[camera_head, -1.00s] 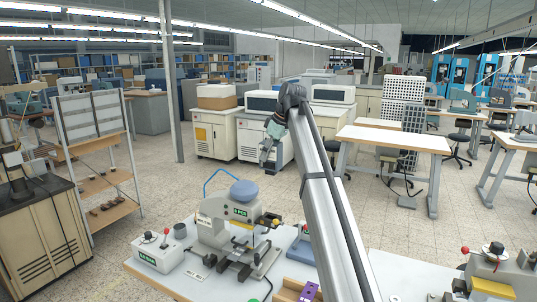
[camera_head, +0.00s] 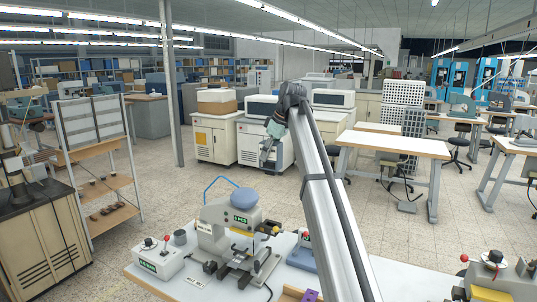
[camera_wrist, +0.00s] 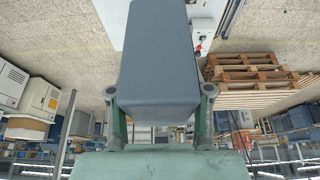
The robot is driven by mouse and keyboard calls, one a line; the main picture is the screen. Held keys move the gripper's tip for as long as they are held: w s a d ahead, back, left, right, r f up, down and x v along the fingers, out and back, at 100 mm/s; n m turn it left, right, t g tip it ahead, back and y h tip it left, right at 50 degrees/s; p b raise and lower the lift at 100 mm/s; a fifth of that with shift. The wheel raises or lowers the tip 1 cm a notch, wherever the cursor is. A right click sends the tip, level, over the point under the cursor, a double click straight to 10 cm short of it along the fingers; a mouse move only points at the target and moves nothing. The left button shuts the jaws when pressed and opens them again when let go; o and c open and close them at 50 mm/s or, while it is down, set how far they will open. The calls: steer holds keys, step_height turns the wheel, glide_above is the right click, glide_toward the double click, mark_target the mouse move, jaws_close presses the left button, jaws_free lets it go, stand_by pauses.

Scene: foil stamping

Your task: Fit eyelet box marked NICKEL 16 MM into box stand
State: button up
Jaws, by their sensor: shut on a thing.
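My gripper (camera_wrist: 158,112) is shut on a plain grey-blue box (camera_wrist: 160,55), with one green-grey finger on each side of it. The box fills the upper middle of the wrist view. No marking shows on the face I see, so I cannot read NICKEL 16 MM. In the head view my gripper (camera_head: 268,150) is small, at the far end of my outstretched arm, above the floor beyond the bench. I cannot make out the box clearly there. I cannot pick out the box stand in either view.
A white bench (camera_head: 190,287) stands in front with a stamping machine (camera_head: 238,222) and a control box (camera_head: 157,258). A purple block (camera_head: 310,296) sits at the bottom edge, partly cut off. Wooden pallets (camera_wrist: 250,75) show in the wrist view. Open floor lies beyond the bench.

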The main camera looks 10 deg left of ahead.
steer(key=shift+r, duration=0.1)
steer(key=shift+r+p, duration=0.75)
steer(key=shift+r, duration=0.7)
steer(key=shift+f, duration=0.1)
